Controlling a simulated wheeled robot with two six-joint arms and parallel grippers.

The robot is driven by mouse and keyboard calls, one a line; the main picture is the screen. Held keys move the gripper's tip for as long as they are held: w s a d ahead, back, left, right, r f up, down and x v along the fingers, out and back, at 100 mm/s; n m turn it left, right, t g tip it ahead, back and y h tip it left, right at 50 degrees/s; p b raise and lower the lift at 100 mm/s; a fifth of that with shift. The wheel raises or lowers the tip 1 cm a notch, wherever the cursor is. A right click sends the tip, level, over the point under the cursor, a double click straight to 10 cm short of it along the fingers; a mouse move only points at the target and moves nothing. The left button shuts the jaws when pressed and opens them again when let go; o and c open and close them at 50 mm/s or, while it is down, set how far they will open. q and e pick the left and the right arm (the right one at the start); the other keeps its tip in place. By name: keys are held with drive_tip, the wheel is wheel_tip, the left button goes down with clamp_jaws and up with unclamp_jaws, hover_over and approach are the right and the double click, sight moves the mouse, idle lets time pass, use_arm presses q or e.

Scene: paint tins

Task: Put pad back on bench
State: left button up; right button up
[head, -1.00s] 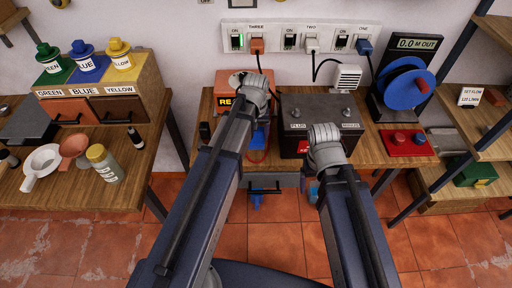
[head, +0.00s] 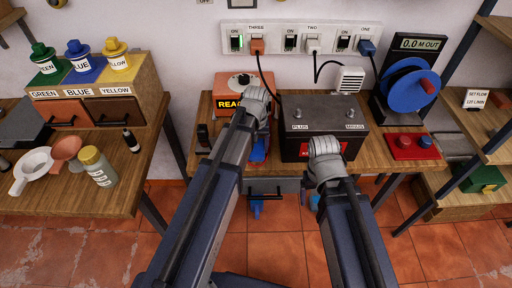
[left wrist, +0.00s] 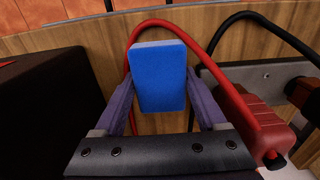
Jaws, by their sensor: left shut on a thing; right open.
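The blue pad (left wrist: 160,76) stands between the two fingers of my left gripper (left wrist: 161,105), which is shut on it, over the wooden bench top (left wrist: 68,40). I cannot tell whether the pad touches the bench. In the head view my left gripper (head: 256,104) is at the bench (head: 376,151), in front of the orange charger and left of the battery; part of the blue pad (head: 259,150) shows below it. My right gripper (head: 325,162) is open in front of the battery; its fingers are mostly hidden.
The black battery (head: 320,120) and orange charger (head: 229,87) stand close by. A red cable (left wrist: 219,72) and red clamp (left wrist: 255,126) lie beside the pad. A drawer (head: 282,186) sits under the bench. A red block with two knobs (head: 412,149) is at the right.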

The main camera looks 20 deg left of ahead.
sight(256, 147)
use_arm(q)
drive_tip(key=o, duration=1.2)
drive_tip(key=shift+o, duration=0.2)
wheel_tip(256, 147, up, 8)
drive_tip(key=p, duration=0.8)
drive_tip(key=shift+f, duration=0.2)
wheel_tip(256, 147, down, 6)
drive_tip(key=b, duration=0.6)
drive_tip(key=shift+s, duration=0.1)
